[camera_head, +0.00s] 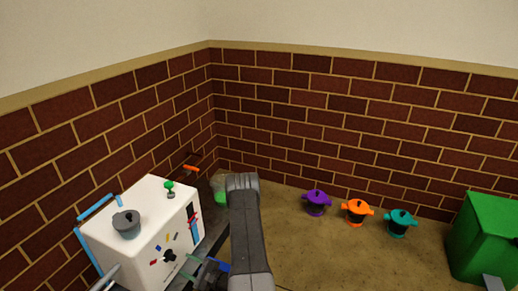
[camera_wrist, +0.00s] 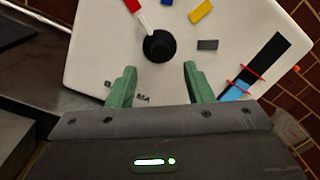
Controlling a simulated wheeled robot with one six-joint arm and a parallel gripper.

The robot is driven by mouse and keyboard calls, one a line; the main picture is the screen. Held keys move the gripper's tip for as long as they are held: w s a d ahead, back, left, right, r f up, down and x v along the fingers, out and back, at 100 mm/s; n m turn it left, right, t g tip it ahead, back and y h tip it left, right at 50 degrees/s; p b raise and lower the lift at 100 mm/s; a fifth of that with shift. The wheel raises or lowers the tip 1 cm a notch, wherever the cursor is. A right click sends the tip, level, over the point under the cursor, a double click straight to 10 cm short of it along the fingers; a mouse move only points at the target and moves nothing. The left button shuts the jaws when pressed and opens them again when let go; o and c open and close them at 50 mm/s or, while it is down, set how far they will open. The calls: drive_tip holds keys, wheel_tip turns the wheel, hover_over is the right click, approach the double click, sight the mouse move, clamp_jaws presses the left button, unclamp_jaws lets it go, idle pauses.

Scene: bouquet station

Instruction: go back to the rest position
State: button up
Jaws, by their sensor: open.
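My gripper (camera_wrist: 160,68) is open and empty in the wrist view, its two green fingers spread apart. It faces the panel of a white box (camera_wrist: 95,50). A round black knob (camera_wrist: 160,46) on that panel lies just beyond the fingertips, between their lines; I cannot tell the gap.
A grey pot (camera_head: 127,223) and a green knob (camera_head: 169,186) are on top of the box. Purple (camera_head: 317,203), orange (camera_head: 357,211) and teal (camera_head: 401,222) pots stand along the brick wall (camera_head: 350,120). A green box (camera_head: 487,235) is at right. The brown surface between is clear.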

sight(174, 259)
drive_tip(key=a+m, duration=0.1)
drive_tip(key=w+a+m, duration=0.1)
drive_tip(key=a+m, duration=0.1)
drive_tip(key=w+a+m+b, duration=0.1)
drive_tip(key=a, duration=0.1)
drive_tip(key=shift+w+a+r+m, duration=0.15)
drive_tip(key=shift+w+a+m, duration=0.05)
drive_tip(key=shift+a+m, duration=0.1)
drive_tip(key=m+p, duration=0.2)
drive_tip(key=m, duration=0.1)
drive_tip(key=shift+r, duration=0.15)
drive_tip(key=p+v, duration=0.2)
drive_tip(key=v, duration=0.9)
drive_tip(key=shift+s+d+p, duration=0.2)
drive_tip(key=shift+s+p, duration=0.05)
drive_tip(key=shift+p, duration=0.15)
